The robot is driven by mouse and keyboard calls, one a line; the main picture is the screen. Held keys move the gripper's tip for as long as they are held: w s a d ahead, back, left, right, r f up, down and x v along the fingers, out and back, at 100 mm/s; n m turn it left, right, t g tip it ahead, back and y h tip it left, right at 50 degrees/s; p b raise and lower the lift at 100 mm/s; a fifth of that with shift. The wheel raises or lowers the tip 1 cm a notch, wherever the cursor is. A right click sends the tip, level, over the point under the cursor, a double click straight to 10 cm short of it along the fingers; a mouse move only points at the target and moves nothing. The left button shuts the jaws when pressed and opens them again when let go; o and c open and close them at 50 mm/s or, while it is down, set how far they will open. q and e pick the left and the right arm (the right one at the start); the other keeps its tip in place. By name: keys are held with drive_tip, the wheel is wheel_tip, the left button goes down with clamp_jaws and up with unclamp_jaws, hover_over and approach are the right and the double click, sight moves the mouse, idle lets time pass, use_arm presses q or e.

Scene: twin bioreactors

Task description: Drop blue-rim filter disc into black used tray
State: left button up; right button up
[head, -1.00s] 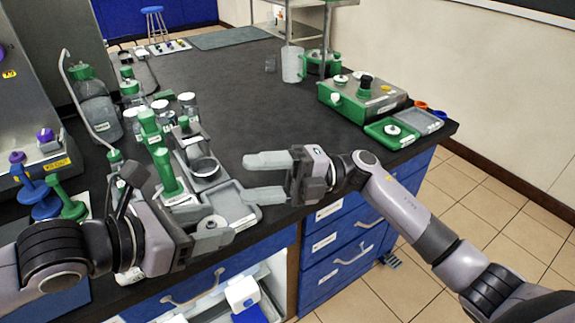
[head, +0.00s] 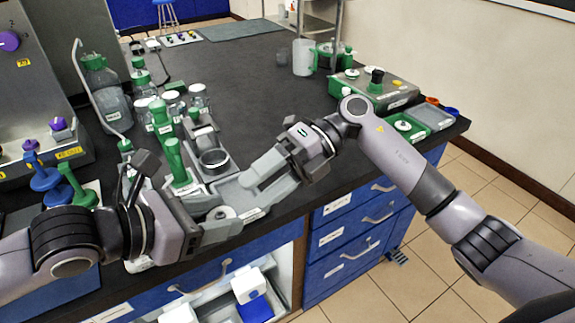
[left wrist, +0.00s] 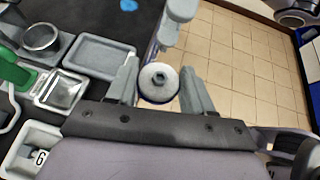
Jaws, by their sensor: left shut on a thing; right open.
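My left gripper (head: 228,222) is shut on a filter disc (left wrist: 158,82), which is white with a dark bluish rim and a centre hub. The disc also shows in the head view (head: 221,213), near the bench's front edge. In the left wrist view the disc sits between both fingers, with floor tiles behind it. A shallow grey tray (left wrist: 98,52) lies just left of the fingers in that view; its near part (head: 232,193) shows between the two grippers in the head view. My right gripper (head: 258,189) is open and empty, angled over this tray's right side. I cannot make out a clearly black tray.
A metal-rimmed round cup (head: 214,160) stands behind the grey tray. Green-handled tools (head: 176,162) and capped bottles (head: 104,85) crowd the left. A green tray (head: 408,128) with a white disc lies at the far right. The middle of the black bench (head: 255,95) is clear.

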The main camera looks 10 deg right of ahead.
sight(226, 214)
drive_tip(key=shift+x, duration=2.75)
drive_tip(key=c, duration=1)
use_arm(q)
drive_tip(key=o, duration=1.1)
use_arm(e)
clamp_jaws()
